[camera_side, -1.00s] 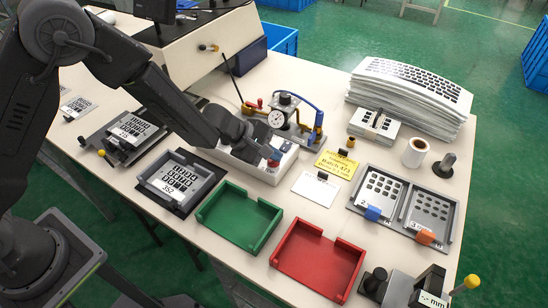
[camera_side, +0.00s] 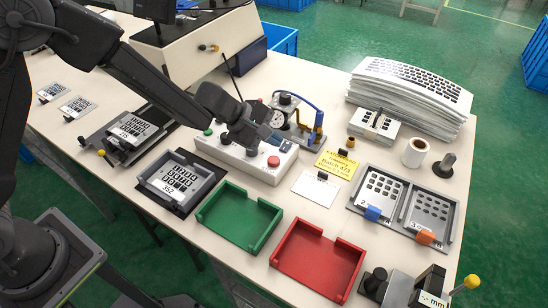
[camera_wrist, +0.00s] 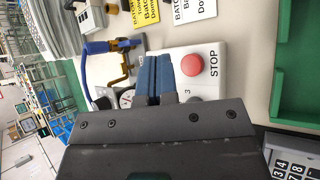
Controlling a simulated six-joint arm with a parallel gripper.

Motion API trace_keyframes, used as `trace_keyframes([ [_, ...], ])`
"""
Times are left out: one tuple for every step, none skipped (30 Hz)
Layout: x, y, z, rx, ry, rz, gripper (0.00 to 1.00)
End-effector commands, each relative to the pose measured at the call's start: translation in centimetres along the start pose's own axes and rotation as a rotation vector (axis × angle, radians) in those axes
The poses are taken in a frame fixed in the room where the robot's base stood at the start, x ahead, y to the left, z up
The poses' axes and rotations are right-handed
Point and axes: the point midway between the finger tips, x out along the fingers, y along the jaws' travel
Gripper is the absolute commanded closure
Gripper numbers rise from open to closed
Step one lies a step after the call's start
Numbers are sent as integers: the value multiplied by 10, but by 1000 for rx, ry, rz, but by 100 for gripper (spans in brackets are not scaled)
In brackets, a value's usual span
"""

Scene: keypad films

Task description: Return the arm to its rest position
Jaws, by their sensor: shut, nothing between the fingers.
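My gripper (camera_side: 266,131) is above the white button box (camera_side: 239,155), close to the press gauge. Its two blue fingers are together with nothing between them, as the wrist view shows (camera_wrist: 154,78). The red stop button (camera_side: 273,161) is clear of the fingers, at the box's right end. It also shows beside the fingers in the wrist view (camera_wrist: 191,65), next to the word STOP. A green button (camera_side: 208,133) shows at the box's left end. My arm reaches in from the upper left, over the table.
A green tray (camera_side: 261,243) and a red tray (camera_side: 289,279) lie in front. A keypad film fixture (camera_side: 180,183) sits at left. Stacked sheets (camera_side: 410,92), a tape roll (camera_side: 415,152) and a two-plate fixture (camera_side: 450,246) are at right.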

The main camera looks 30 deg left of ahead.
Motion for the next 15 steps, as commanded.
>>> trace_keyframes([
  [-4,3,2,1,0,1,100],
  [-5,4,3,1,0,2,100],
  [-7,5,5,0,0,1,100],
  [-8,6,5,1,0,1,100],
  [-8,6,6,0,0,1,100],
  [-9,6,6,0,1,0,100],
  [-9,6,6,-1,1,0,100],
  [-9,6,6,-1,1,0,100],
  [-9,6,6,-1,1,0,100],
  [-9,6,6,-1,1,0,100],
  [-9,6,6,-1,1,0,100],
  [-9,6,6,-1,1,0,100],
  [-9,6,6,-1,0,0,100],
  [-9,6,6,-1,0,0,100],
  [-9,6,6,-1,0,0,100],
])
